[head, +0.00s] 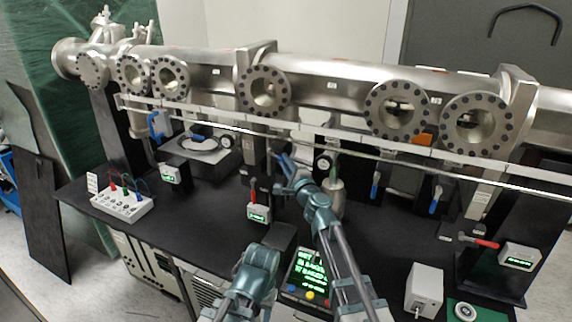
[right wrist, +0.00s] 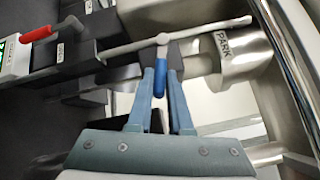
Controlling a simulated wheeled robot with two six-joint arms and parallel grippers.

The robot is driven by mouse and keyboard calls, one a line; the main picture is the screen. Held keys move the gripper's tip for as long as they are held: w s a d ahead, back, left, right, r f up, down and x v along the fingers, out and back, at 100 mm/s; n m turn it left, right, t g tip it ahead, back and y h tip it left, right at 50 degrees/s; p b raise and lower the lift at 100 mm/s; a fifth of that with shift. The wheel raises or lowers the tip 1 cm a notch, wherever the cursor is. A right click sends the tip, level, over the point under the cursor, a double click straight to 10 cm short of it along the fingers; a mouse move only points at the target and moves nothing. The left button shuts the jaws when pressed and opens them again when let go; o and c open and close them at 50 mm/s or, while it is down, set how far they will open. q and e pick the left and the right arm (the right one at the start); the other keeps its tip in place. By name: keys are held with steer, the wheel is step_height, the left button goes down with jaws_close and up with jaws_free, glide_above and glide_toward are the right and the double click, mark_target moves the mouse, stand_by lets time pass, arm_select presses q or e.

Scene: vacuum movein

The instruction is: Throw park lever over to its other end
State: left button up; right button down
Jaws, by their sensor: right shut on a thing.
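The park lever shows in the right wrist view as a blue handle (right wrist: 158,84) hanging from a thin metal rod, beside a metal cylinder with a PARK label (right wrist: 222,42). My right gripper (right wrist: 160,74) is shut on this handle, with one finger on each side. In the head view my right gripper (head: 285,166) reaches up under the long steel tube, left of the middle; there its fingers and the lever are too small to make out well. A part of my left arm shows low in the head view, but its gripper is not seen.
The flanged steel tube (head: 325,80) runs across the back, with a metal rail (head: 290,131) before it. Other blue handles (head: 375,186) hang below. A red-handled lever with a green display (head: 258,212) is near my right arm. A screen (head: 308,268) stands in front.

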steer(key=c, duration=0.8)
jaws_free()
steer(key=shift+c, duration=0.2)
steer(key=v, duration=1.3)
steer(key=shift+s+d+b, duration=0.15)
steer(key=shift+s+b, duration=0.2)
steer(key=shift+s, duration=0.05)
steer(key=shift+f, duration=0.1)
steer(key=shift+c, duration=0.2)
